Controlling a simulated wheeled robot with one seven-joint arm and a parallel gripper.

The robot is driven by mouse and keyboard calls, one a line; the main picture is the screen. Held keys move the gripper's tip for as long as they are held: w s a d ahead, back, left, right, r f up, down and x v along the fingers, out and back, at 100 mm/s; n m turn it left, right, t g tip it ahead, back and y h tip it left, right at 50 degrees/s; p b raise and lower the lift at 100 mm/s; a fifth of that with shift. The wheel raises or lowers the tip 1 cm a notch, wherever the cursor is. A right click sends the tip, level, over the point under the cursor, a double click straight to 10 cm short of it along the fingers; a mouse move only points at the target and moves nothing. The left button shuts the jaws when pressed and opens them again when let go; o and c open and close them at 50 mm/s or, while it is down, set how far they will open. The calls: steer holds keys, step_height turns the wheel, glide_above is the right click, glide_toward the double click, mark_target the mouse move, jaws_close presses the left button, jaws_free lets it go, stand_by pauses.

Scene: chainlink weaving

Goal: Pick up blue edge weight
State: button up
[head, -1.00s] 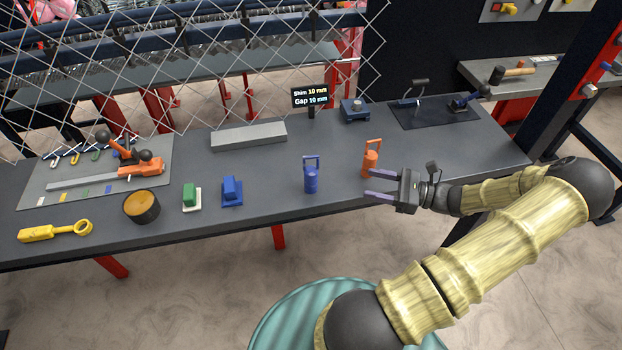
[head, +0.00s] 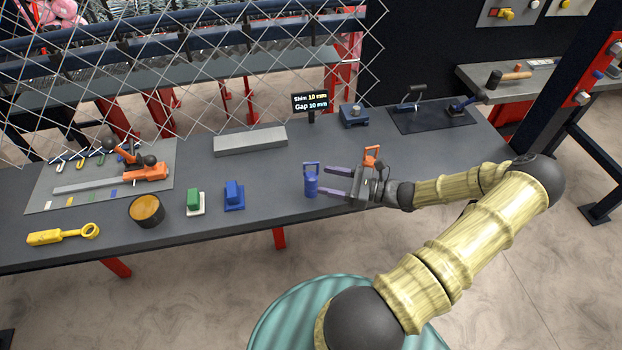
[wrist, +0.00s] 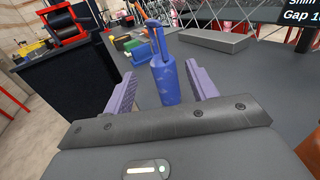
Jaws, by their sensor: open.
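The blue edge weight (head: 311,184), a cylinder with a loop handle on top, stands upright on the dark bench. My gripper (head: 337,182) is open just to its right, with its purple fingers pointing at it. In the wrist view the weight (wrist: 164,82) stands ahead, between the lines of the two open fingers (wrist: 162,88), and nothing is held. An orange weight (head: 372,157) of the same shape stands behind my gripper, its lower part hidden.
A grey bar (head: 250,141) and a sign (head: 310,102) stand behind. The bench front edge runs close by.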

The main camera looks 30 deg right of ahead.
mark_target(311, 174)
steer(key=shift+w+a, duration=0.2)
steer(key=shift+w, duration=0.05)
steer(key=p+x, duration=0.2)
steer(key=x, duration=0.3)
steer(key=shift+w+f, duration=0.1)
steer(key=shift+w, duration=0.1)
steer(key=shift+c, duration=0.4)
jaws_close()
step_height(311, 174, up, 10)
steer(key=shift+b, duration=0.7)
stand_by(0.3)
